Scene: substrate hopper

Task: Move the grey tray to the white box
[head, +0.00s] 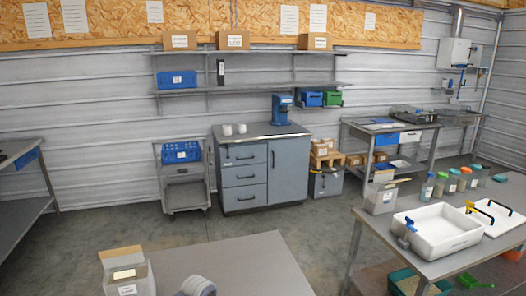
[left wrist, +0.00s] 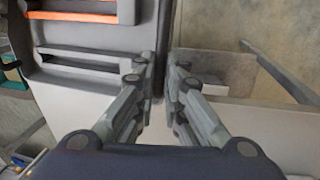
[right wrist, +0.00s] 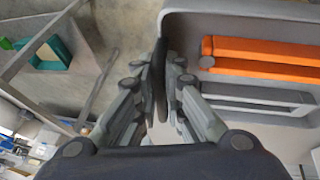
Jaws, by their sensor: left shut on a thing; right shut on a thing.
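The grey tray is seen only in the wrist views. In the left wrist view it (left wrist: 100,38) fills the upper left, with an orange bar and a grey bar in it. In the right wrist view it (right wrist: 250,12) is at the upper right, with an orange bar and a grey bar. My left gripper (left wrist: 160,72) is shut on one tray wall and my right gripper (right wrist: 160,68) on another. Neither gripper shows clearly in the head view. A labelled whitish open box (head: 127,284) stands on the near table at bottom left in the head view.
The near grey table (head: 235,262) is mostly bare. The right table holds a white tub (head: 440,235), another labelled box (head: 380,200) and several jars. A grey cabinet (head: 262,178) and a cart (head: 184,193) stand at the wall. Floor between is clear.

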